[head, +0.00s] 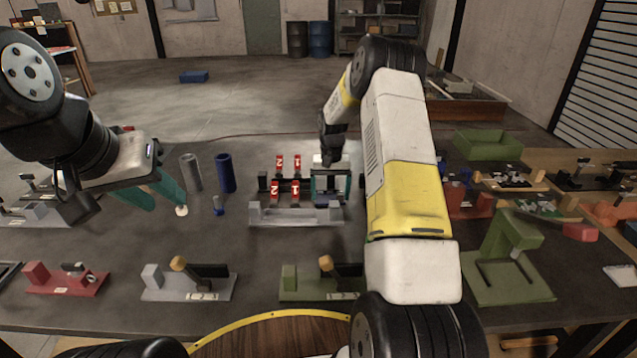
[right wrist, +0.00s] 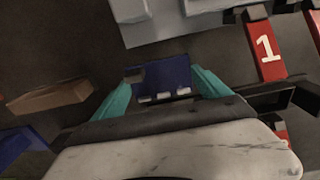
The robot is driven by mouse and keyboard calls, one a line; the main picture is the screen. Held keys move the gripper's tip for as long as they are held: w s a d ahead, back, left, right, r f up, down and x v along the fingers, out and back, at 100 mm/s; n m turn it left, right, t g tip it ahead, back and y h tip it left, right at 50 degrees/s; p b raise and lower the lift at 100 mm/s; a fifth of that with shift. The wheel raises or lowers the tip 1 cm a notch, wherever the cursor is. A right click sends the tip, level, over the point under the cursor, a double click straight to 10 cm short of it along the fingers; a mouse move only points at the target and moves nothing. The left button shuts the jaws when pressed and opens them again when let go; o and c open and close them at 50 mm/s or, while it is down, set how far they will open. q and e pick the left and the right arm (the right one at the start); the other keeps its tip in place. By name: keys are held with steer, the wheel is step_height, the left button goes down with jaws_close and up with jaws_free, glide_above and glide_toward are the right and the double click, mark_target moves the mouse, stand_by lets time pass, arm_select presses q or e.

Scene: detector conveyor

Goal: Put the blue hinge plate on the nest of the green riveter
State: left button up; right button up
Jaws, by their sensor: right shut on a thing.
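The blue hinge plate (right wrist: 165,75) is between the teal fingers of my right gripper (right wrist: 164,82) in the right wrist view. In the head view, my right gripper (head: 330,190) is shut on the blue plate (head: 328,200), just behind a grey fixture. A green C-framed machine with a red handle, which looks like the green riveter (head: 508,232), stands at the right, well away from the plate. Its nest is too small to make out clearly. My left gripper (head: 162,194) is open and empty over the left of the table.
A grey fixture (head: 295,216) and red parts numbered 1 and 2 (head: 285,180) are beside my right gripper. Grey and blue cylinders (head: 226,173) stand left of them. Red, grey and green clamp fixtures (head: 290,282) line the front. A green bin (head: 494,145) is at the back right.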

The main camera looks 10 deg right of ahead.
steer(key=shift+f, duration=0.15)
steer(key=o, duration=1.4)
